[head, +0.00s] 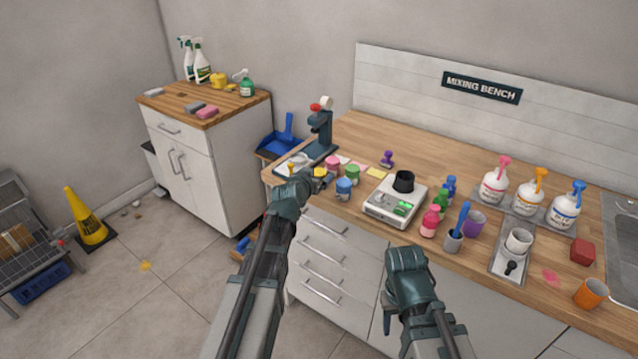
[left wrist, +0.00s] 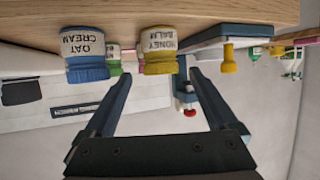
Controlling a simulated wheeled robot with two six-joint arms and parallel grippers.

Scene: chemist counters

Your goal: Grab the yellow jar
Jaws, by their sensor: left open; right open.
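The yellow jar (head: 319,172), labelled HONEY BALM, stands on the wooden bench near its left front corner, partly hidden by my left gripper in the head view. In the left wrist view, which is upside down, the yellow jar (left wrist: 160,58) shows just beyond and between the fingertips. My left gripper (left wrist: 160,76) is open and empty, its fingers pointing at the jar; it also shows in the head view (head: 303,184). I cannot tell whether it touches the jar. My right gripper (head: 403,262) is open, in front of the bench drawers, away from the jar.
A blue OAT CREAM jar (head: 344,188) stands close beside the yellow jar. Pink (head: 333,163) and green (head: 352,174) jars stand behind it. A dark press stand (head: 319,135) is behind at left, and a scale (head: 395,200) is to the right.

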